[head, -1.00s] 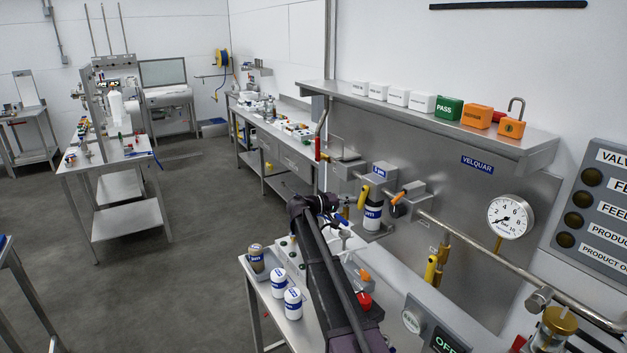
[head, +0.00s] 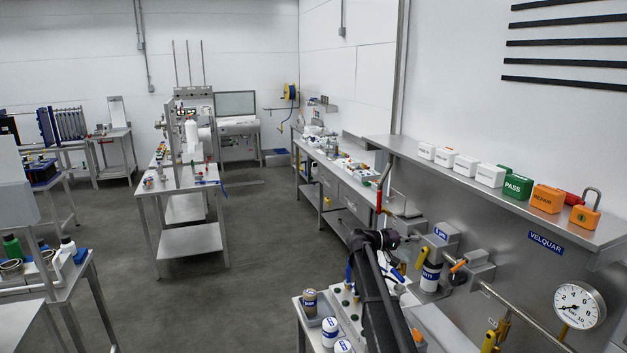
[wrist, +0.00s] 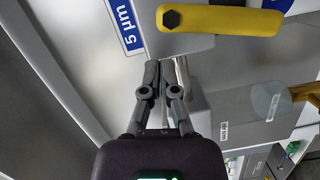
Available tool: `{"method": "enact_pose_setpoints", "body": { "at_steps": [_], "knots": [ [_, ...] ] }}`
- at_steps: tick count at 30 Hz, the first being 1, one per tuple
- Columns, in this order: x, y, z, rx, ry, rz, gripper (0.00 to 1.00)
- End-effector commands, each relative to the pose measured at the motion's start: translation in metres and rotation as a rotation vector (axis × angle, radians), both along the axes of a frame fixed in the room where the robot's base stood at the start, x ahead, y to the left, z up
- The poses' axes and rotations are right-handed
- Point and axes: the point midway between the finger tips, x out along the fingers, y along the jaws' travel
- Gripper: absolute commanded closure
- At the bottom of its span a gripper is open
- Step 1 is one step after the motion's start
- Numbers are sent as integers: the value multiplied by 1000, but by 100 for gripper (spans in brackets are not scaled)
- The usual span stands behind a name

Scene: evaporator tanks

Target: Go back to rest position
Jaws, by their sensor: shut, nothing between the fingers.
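My gripper (wrist: 164,70) is shut and empty in the wrist view. Its fingertips are close to a grey block with a yellow handle (wrist: 220,20) and a blue "5 µm" label (wrist: 126,22); I cannot tell whether they touch it. In the head view my dark arm reaches up from the lower right, and its end is near the pipework below the shelf. The gripper's fingers are too small to make out there. A white filter cartridge with a blue band (head: 430,278) stands below the grey valve block (head: 440,236), to the right of my arm.
A steel shelf (head: 480,190) carries white, green and orange boxes and an orange padlock (head: 586,210). A pressure gauge (head: 578,305) is at the lower right. The floor (head: 250,290) on the left is open.

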Motion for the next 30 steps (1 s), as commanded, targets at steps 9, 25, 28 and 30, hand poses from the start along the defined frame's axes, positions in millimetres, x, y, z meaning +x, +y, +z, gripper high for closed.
{"method": "enact_pose_setpoints", "body": {
  "at_steps": [9,25,28,30],
  "knots": [
    [0,0,14,0,0,0,100],
    [0,0,21,0,0,0,100],
    [0,1,21,0,0,2,100],
    [0,2,21,0,0,2,100]
  ]
}}
